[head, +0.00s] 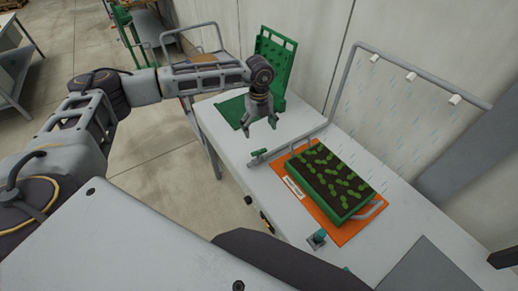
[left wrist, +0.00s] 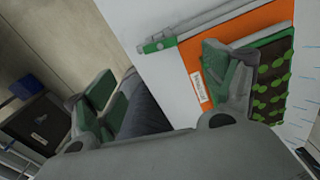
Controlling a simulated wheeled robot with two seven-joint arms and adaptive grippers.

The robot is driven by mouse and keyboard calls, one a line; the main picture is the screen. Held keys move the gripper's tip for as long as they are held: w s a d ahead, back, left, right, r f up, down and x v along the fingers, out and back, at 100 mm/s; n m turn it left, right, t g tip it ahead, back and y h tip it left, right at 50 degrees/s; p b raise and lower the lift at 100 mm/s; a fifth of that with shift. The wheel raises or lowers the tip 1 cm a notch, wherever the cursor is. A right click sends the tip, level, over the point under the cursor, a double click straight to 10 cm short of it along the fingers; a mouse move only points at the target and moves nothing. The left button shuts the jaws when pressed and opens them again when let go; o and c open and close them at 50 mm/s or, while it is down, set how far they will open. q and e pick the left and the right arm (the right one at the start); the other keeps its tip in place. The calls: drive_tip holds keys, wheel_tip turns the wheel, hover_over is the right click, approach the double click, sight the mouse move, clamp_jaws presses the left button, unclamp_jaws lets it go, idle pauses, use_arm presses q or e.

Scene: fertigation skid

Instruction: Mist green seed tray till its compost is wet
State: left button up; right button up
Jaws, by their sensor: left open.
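The green seed tray (head: 338,190) holds dark brown compost with rows of small green seedlings. It sits on an orange mat (head: 287,193) on the bench, and also shows at the right of the left wrist view (left wrist: 270,85). Thin pale streaks fall over it from white nozzles (head: 411,76) on a grey overhead pipe (head: 345,80). A green-handled valve (head: 258,153) sits at the pipe's near left end; the wrist view shows it too (left wrist: 158,43). My left gripper (head: 261,126) is open and empty, above the bench, apart from the valve.
A green perforated stand (head: 273,58) is behind my left gripper at the bench's far end. A small teal-topped fitting (head: 317,237) is at the front edge. A grey panel (head: 425,265) lies at right.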

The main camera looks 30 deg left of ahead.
sight(259, 151)
use_arm(q)
wheel_tip(259, 151, down, 13)
drive_tip(key=shift+r+p, duration=0.1)
drive_tip(key=shift+p, duration=1)
drive_tip(key=c, duration=1)
